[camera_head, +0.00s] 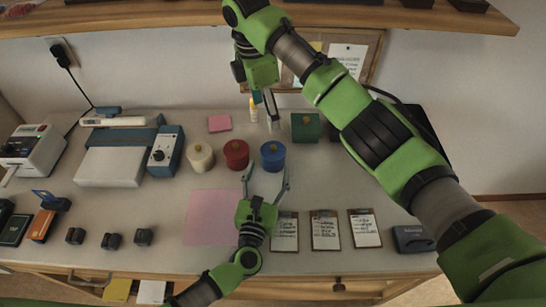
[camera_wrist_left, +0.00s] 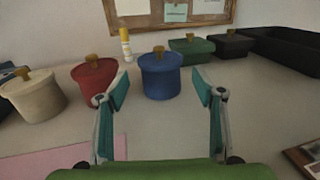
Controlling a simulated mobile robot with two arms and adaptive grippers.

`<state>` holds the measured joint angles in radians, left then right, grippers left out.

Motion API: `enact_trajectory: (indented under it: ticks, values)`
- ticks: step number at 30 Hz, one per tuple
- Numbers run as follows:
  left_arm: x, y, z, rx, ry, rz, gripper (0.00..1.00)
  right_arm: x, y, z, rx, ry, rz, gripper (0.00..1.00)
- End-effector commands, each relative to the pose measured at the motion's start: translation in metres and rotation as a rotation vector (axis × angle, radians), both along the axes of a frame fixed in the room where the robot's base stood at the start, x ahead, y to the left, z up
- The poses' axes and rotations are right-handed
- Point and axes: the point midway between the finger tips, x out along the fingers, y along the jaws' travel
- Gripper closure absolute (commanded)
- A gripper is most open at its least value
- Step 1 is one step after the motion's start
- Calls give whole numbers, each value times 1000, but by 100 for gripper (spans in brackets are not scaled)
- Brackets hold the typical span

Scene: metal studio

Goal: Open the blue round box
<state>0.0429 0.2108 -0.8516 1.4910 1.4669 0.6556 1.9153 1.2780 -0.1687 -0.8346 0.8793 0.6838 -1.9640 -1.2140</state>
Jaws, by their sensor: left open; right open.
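The blue round box (camera_head: 272,157) stands upright on the table with its lid on and a small tan knob on top. In the left wrist view the blue round box (camera_wrist_left: 160,76) stands ahead, between and beyond the fingertips. My left gripper (camera_head: 267,172) is open and empty, its fingers pointing at the box from the near side; it also shows in the left wrist view (camera_wrist_left: 160,90). My right gripper (camera_head: 264,108) hangs above the back of the table behind the blue box, its fingers pointing down. It is open and holds nothing visible.
A red round box (camera_head: 236,154) and a cream one (camera_head: 200,157) stand left of the blue one. A green square box (camera_head: 305,127) and a yellow-capped glue bottle (camera_head: 253,110) are behind. A pink sheet (camera_head: 213,217) and several clipboards (camera_head: 325,230) lie in front.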

Motion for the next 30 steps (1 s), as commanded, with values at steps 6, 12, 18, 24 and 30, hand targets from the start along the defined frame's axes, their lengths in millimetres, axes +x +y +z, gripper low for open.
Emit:
enact_trajectory:
  ticks: [6,12,18,24,30]
  values:
    - [43,-8,2,1,-2,1,38,0,0,0,0,0,0,26]
    - [66,-13,2,0,0,0,38,0,0,0,0,0,0,26]
    - [74,-14,2,-1,1,1,38,0,0,0,0,0,0,26]
    - [74,-14,1,-1,1,1,38,0,0,0,0,0,0,26]
    - [74,-14,1,-1,1,1,85,0,0,0,0,0,0,26]
